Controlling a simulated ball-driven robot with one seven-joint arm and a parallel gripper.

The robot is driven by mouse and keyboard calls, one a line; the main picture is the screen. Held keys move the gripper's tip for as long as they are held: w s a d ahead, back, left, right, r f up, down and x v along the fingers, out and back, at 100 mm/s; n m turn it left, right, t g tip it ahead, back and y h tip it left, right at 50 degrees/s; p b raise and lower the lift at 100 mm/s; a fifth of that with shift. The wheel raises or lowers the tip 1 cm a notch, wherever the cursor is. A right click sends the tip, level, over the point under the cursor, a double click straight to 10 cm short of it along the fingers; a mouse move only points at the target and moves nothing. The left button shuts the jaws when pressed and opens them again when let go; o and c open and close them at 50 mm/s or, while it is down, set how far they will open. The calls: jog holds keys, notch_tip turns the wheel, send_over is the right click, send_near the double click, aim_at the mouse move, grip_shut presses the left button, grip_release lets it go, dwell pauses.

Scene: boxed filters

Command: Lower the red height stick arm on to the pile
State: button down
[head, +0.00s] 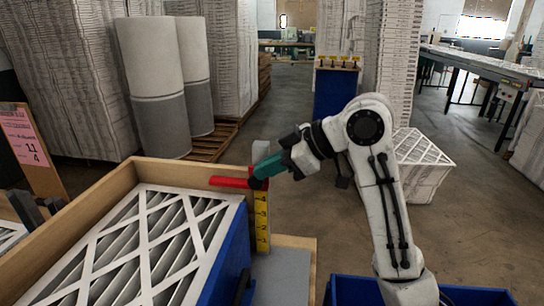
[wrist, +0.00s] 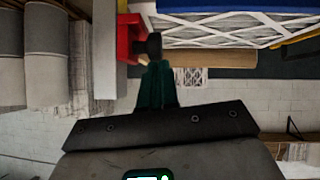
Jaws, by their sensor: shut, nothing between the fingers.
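The red height stick arm (head: 228,182) sticks out to the left near the top of the yellow numbered scale (head: 262,225), over the far right corner of the pile of white-framed pleated filters (head: 143,212). It looks level and a little above the pile; I cannot tell the exact gap. My gripper (head: 258,183) is shut and empty, with its dark tips right at the red arm's scale end. In the wrist view, which looks upside down, the tips (wrist: 153,46) are beside the red part (wrist: 127,38); contact is unclear. The pile (wrist: 215,31) also shows there.
A blue bin (head: 350,290) stands at bottom right, and a white filter box (head: 425,175) behind my arm. Tall stacks stand at the back; the aisle floor between is clear.

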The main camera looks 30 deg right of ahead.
aim_at(261, 188)
dwell(0.3)
notch_tip(261, 188, down, 4)
jog(key=shift+f+b, duration=0.15)
jog(key=shift+b, duration=0.65)
